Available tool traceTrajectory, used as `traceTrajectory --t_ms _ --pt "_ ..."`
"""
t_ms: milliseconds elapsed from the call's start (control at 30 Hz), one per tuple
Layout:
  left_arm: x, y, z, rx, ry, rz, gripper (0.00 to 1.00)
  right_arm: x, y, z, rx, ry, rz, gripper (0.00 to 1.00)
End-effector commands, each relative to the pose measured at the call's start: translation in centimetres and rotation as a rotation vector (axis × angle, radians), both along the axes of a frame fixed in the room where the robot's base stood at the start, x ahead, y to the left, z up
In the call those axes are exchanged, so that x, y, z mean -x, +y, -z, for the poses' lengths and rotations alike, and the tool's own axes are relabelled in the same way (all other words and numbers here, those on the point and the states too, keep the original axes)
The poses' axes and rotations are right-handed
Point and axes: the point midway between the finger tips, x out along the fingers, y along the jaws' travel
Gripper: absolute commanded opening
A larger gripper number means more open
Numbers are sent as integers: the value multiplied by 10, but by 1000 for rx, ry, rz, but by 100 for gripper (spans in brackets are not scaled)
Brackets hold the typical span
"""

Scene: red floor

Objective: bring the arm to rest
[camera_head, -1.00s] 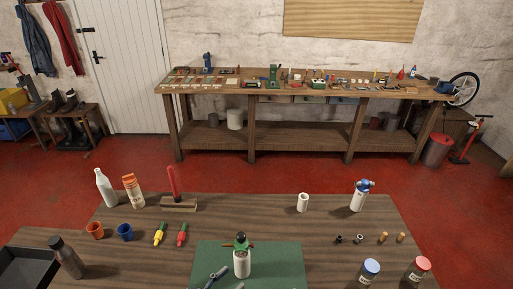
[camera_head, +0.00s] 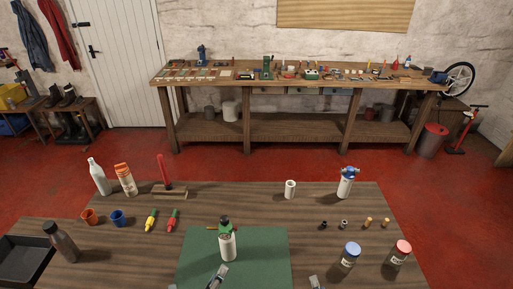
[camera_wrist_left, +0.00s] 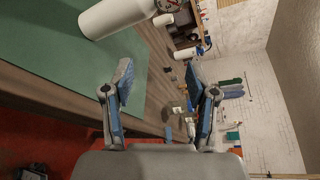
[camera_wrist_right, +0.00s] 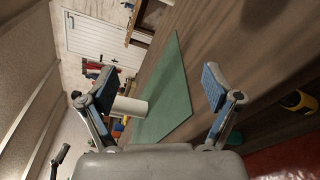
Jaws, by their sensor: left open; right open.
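The task line names no object apart from the arm. In the head view my left gripper (camera_head: 197,280) shows at the bottom edge, over the front of the green mat, near a white bottle with a green top (camera_head: 227,244). Its fingers stand apart with nothing between them in the left wrist view (camera_wrist_left: 160,82); the white bottle (camera_wrist_left: 115,17) is beyond them. Only a tip of my right gripper (camera_head: 314,283) shows at the bottom edge, right of the mat. The right wrist view (camera_wrist_right: 158,88) shows its fingers wide apart and empty, with the white bottle (camera_wrist_right: 131,106) beyond one finger.
The green mat (camera_head: 265,262) lies on the brown table (camera_head: 300,215). A black tray (camera_head: 27,262) and grey bottle (camera_head: 62,242) are left. Blue-lidded (camera_head: 350,256) and red-lidded (camera_head: 399,254) jars stand right. Cups, a white bottle and small parts stand farther back.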

Motion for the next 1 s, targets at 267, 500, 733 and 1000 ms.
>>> traceTrajectory --t_ms 267,500,733,1000 --pt "63 69 105 746 619 -631 58 75 -37 61 -842 471 583 89" --pt "142 92 165 1117 917 -1127 58 155 -27 95 -1254 754 986 89" --pt "214 88 192 1318 1055 -1547 58 221 -17 104 -1466 954 1298 89" --pt "205 91 274 1299 1084 -1583 58 213 -9 183 -1442 981 1339 89"
